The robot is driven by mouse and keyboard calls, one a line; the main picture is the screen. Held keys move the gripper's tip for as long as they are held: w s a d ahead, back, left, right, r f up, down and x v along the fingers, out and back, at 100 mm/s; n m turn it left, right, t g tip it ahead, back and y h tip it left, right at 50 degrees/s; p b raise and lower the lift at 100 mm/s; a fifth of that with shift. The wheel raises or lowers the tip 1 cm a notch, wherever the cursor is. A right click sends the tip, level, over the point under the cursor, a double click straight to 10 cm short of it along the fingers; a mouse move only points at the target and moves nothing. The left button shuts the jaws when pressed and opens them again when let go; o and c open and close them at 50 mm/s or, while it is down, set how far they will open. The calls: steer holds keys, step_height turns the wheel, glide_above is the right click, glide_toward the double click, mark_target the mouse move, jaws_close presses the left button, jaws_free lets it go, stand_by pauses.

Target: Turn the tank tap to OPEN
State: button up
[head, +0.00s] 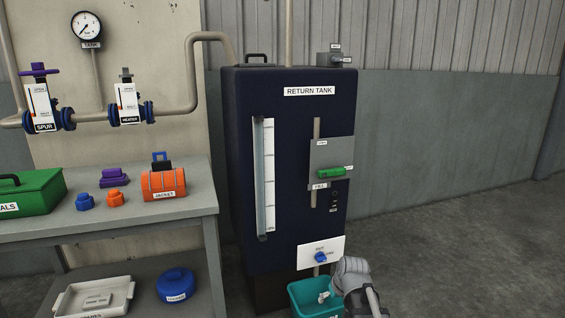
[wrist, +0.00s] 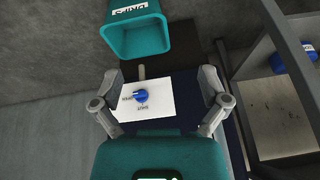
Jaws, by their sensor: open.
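The tank tap is a small blue knob (head: 320,257) on a white plate (head: 308,250) low on the front of the dark blue return tank (head: 290,135). In the wrist view, which is upside down, the knob (wrist: 141,97) sits on its white plate (wrist: 160,108); one label is left of it and one below. Which way the knob points is too small to tell. My gripper (wrist: 160,78) is open and empty, its fingers on either side of the plate in view, apart from the knob. In the head view my grey arm end shows just below right of the plate.
A teal drip bin (head: 297,297) stands below the tap; it also shows in the wrist view (wrist: 110,45). A grey bench (head: 110,222) stands left of the tank. A green fill handle (head: 331,173) is higher on the tank. Floor at right is clear.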

steer(key=s+d+r+m+g+h+p, duration=0.1)
steer(key=s+r+m+g+h+p, duration=0.2)
steer(key=s, duration=1.2)
step_height(320, 180, up, 36)
steer(key=g+y+p, duration=0.1)
steer(key=p, duration=3.6)
steer(key=shift+w+r+n, duration=0.2)
steer(key=shift+r+n, duration=0.05)
steer(key=shift+n, duration=0.15)
